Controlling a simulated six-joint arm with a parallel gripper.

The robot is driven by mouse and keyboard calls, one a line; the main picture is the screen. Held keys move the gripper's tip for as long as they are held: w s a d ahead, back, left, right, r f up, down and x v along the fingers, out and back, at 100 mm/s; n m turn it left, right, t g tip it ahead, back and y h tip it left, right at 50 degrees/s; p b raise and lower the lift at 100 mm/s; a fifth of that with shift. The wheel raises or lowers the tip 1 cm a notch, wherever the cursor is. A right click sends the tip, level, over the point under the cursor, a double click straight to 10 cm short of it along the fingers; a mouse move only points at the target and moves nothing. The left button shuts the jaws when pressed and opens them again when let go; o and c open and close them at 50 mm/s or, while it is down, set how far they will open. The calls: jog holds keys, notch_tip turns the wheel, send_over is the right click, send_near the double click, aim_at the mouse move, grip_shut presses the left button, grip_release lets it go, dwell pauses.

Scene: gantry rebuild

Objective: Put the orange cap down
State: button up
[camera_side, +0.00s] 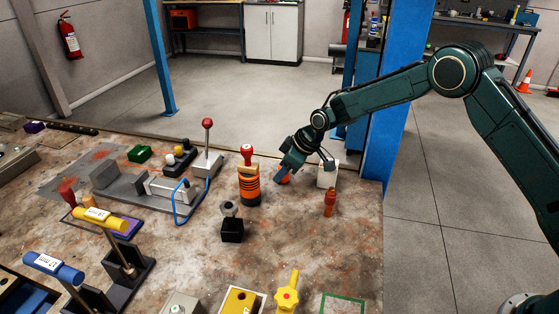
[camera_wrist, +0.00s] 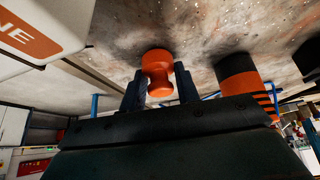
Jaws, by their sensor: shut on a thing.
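The orange cap (camera_wrist: 157,64) is between the two dark fingers of my gripper (camera_wrist: 160,90) in the wrist view. My gripper is shut on it. In the side view my gripper (camera_side: 281,174) is low over the worktable (camera_side: 300,250), and only a bit of the orange cap (camera_side: 285,179) shows beside the fingers. I cannot tell whether the cap touches the table.
A black and orange striped cylinder (camera_side: 249,188) with a red-topped part stands just left of my gripper. A white box (camera_side: 327,176) and a small orange-brown bottle-like piece (camera_side: 329,204) stand to the right. A black block (camera_side: 232,230) with a grey knob is nearer the camera.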

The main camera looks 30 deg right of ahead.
jog(key=shift+f, duration=0.15)
jog(key=o, duration=0.9)
jog(key=shift+o, duration=0.2)
jog(key=shift+s+d+r, duration=0.2)
jog(key=shift+r, duration=0.5)
jog(key=v, duration=1.1)
